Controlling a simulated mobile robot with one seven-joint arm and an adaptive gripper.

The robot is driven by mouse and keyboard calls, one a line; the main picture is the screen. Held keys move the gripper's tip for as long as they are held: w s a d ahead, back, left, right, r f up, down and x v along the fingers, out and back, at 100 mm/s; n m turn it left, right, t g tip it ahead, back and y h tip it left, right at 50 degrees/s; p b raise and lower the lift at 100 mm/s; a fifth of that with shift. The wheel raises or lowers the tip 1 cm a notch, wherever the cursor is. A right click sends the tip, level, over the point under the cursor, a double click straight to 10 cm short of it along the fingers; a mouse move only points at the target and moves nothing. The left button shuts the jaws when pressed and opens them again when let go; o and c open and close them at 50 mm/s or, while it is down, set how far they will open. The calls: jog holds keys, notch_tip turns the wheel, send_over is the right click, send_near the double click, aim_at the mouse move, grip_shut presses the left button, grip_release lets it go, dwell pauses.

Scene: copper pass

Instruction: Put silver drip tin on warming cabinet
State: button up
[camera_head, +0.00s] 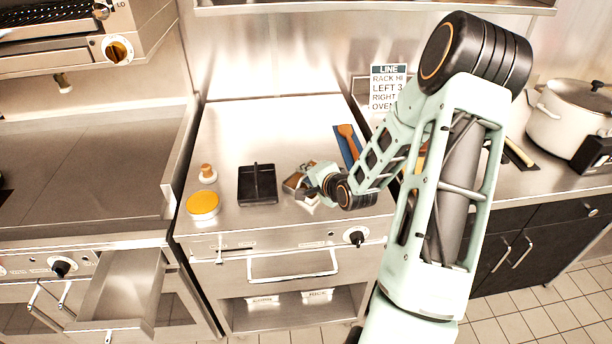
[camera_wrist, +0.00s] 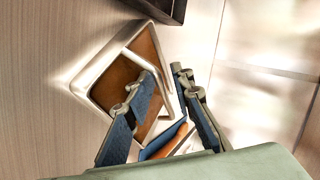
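The silver drip tin (camera_wrist: 94,73), a square metal tin with a brown inside, sits on the steel top of the middle cabinet (camera_head: 270,128), which looks like the warming cabinet. In the head view the tin (camera_head: 291,184) is partly hidden by my gripper (camera_head: 308,183). In the wrist view my gripper (camera_wrist: 166,78) is at the tin's wall, with its fingers apart. One finger is over the brown inside and the other is beyond the rim. I cannot tell whether either finger touches the wall.
A black tray (camera_head: 258,184) stands just left of the tin. A yellow-topped round thing (camera_head: 202,205) and a small wooden-knobbed item (camera_head: 207,174) are further left. A blue mat (camera_head: 342,142) with a wooden utensil lies behind right. The cabinet's back middle is clear.

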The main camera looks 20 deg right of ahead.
jog(key=shift+r, duration=0.25)
jog(key=p+v, duration=0.1)
jog(key=v, duration=1.1)
jog(key=shift+d+f, duration=0.1)
jog(key=shift+f, duration=0.05)
